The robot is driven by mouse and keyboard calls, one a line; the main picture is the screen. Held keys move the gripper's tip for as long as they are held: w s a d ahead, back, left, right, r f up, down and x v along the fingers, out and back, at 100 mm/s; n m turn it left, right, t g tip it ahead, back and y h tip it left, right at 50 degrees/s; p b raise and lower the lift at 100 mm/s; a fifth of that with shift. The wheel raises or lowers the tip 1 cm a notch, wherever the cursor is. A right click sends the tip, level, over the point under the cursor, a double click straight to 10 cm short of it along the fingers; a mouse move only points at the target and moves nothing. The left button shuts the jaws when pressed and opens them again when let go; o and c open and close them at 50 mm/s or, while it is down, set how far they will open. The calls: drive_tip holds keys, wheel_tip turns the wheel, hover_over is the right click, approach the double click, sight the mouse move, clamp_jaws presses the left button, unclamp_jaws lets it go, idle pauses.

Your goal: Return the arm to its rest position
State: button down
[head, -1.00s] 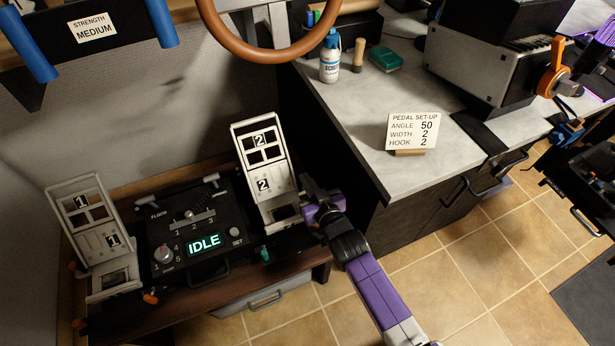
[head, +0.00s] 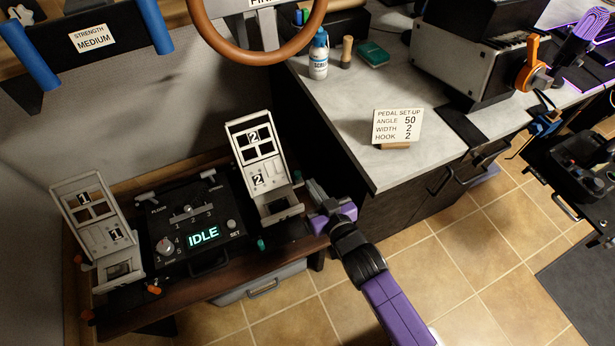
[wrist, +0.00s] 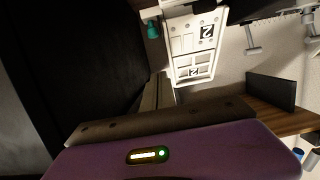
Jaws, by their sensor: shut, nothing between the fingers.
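My gripper (head: 314,190) is at the end of my purple arm, just right of the right pedal (head: 262,165) in the head view. It is shut and empty. I cannot tell if it touches the pedal's base. In the wrist view my purple wrist housing fills the bottom. The right pedal (wrist: 193,50), a white plate with two "2" labels, shows upside down above it. The left pedal (head: 98,218), with "1" labels, stands across the black control box (head: 197,225), whose display reads IDLE.
A grey counter (head: 345,110) with dark cabinets stands at the right, close to my arm. On it are a pedal set-up card (head: 398,127), a white bottle (head: 318,58) and a green box (head: 373,53). A steering wheel (head: 262,58) hangs above. Tiled floor (head: 450,250) is open at lower right.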

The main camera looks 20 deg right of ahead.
drive_tip(key=shift+s+r, duration=0.1)
drive_tip(key=shift+s, duration=0.25)
drive_tip(key=s+r+p, duration=0.4)
drive_tip(key=s+r, duration=0.9)
drive_tip(key=s, duration=0.4)
drive_tip(key=s+r+p, duration=0.5)
drive_tip(key=s+r, duration=0.8)
drive_tip(key=s, duration=0.4)
drive_tip(key=shift+d+r+g, duration=0.15)
drive_tip(key=shift+r+g, duration=0.15)
drive_tip(key=shift+r, duration=0.05)
idle(0.8)
